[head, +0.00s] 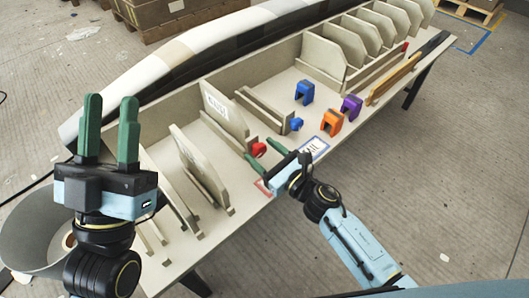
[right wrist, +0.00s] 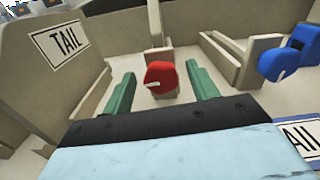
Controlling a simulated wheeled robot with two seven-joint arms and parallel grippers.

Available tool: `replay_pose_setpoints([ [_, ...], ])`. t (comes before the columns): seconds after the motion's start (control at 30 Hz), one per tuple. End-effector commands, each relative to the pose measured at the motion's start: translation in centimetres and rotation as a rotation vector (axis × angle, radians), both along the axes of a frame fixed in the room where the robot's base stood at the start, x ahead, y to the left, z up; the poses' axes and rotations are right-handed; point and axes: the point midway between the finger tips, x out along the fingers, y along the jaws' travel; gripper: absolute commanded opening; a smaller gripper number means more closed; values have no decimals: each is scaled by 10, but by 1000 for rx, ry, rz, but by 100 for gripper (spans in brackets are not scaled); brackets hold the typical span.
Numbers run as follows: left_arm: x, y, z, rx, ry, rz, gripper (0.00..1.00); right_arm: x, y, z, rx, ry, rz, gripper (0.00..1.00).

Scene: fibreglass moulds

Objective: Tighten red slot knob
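The red knob (head: 259,149) sits at the front end of a slot in the mould bench, beside an upright panel (head: 224,108) with a label. In the right wrist view the red knob (right wrist: 162,76) has a small pale pointer and stands on a beige block. My right gripper (head: 266,155) is open at the knob; in the right wrist view its green fingers (right wrist: 160,78) are on either side, with visible gaps. My left gripper (head: 111,104) is open and empty, raised at the left.
A blue knob (head: 296,124) is on the neighbouring slot. Blue (head: 305,92), purple (head: 351,107) and orange (head: 332,122) clamp-like blocks stand on the bench to the right. The TAIL panel (right wrist: 62,50) stands left of the right gripper. A grey bin (head: 30,235) is at the left.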

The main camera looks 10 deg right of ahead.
Motion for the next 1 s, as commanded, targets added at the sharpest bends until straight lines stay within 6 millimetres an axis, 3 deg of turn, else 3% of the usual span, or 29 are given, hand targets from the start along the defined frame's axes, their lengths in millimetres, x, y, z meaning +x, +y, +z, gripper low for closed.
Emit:
replay_pose_setpoints([
  [0.03, 0, 0, 0, 0, 0, 0, 36, 0, 0, 0, 0, 0, 0, 53],
  [0.33, 0, 0, 0, 0, 0, 0, 36, 0, 0, 0, 1, 1, 0, 14],
  [0.67, 1, 0, 0, 2, 9, 1, 36, 0, 0, 0, 48, 35, 1, 14],
  [1.0, 5, -1, -1, 15, 50, 0, 36, 1, -1, 1, 235, 171, 1, 14],
])
